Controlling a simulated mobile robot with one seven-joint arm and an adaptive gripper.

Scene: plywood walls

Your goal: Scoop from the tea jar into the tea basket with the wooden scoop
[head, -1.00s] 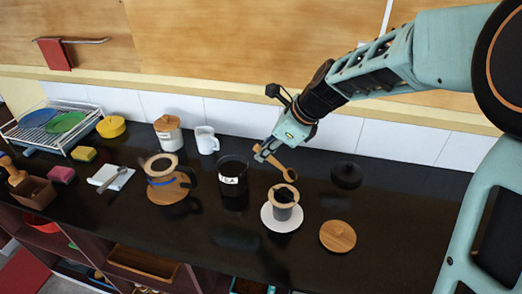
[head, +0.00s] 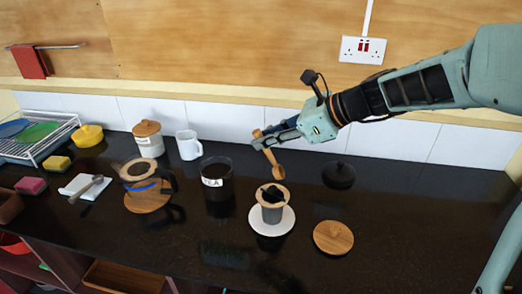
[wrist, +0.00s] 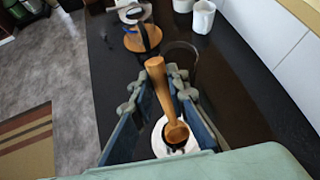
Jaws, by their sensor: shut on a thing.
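My gripper (head: 262,139) is shut on the handle of the wooden scoop (head: 277,171). The scoop hangs steeply with its bowl low, just above and behind the tea basket (head: 272,213). The basket has a wooden rim and dark matter at its top, and stands on a white saucer (head: 287,224). The black tea jar (head: 213,183), labelled TEA, stands open to the left of the basket. In the wrist view the scoop (wrist: 164,98) lies between the fingers, its bowl over the saucer (wrist: 160,147). I cannot tell whether the bowl holds tea.
A round wooden lid (head: 333,237) lies right of the saucer, with a dark lid (head: 338,176) behind it. A glass pot (head: 147,190) on a wooden mat, a white mug (head: 188,145) and a lidded canister (head: 148,139) stand left. The counter right of the lids is clear.

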